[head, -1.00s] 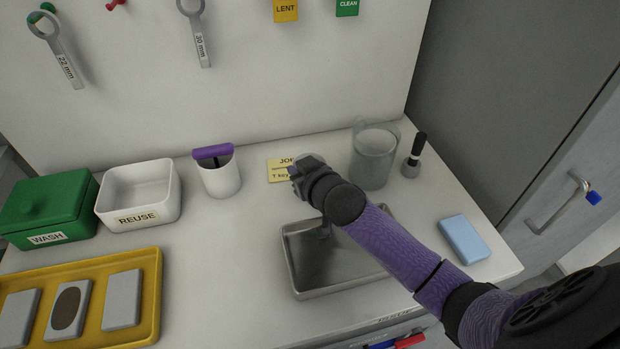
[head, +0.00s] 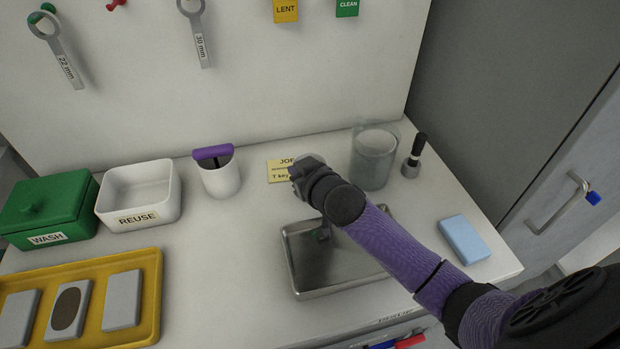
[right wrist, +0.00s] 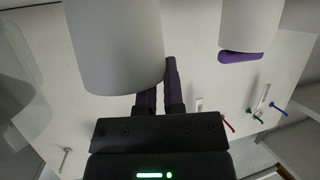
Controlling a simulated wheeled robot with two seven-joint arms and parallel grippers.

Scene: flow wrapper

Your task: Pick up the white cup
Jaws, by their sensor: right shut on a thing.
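The white cup shows large and close in the right wrist view (right wrist: 115,45). My right gripper (head: 297,178) is over the back middle of the worktop, by the yellow job card (head: 279,171). In the right wrist view its fingers (right wrist: 160,92) are close together at the cup's near edge, shut on the cup. The exact contact is partly hidden. I cannot tell whether the cup is off the worktop. My left gripper is not in view.
A white holder with a purple-handled tool (head: 221,180) stands to the left, a clear jug (head: 373,160) and a black-handled tool (head: 412,160) to the right. A metal tray (head: 300,282) lies in front, under my arm. A blue block (head: 464,239) is at the right.

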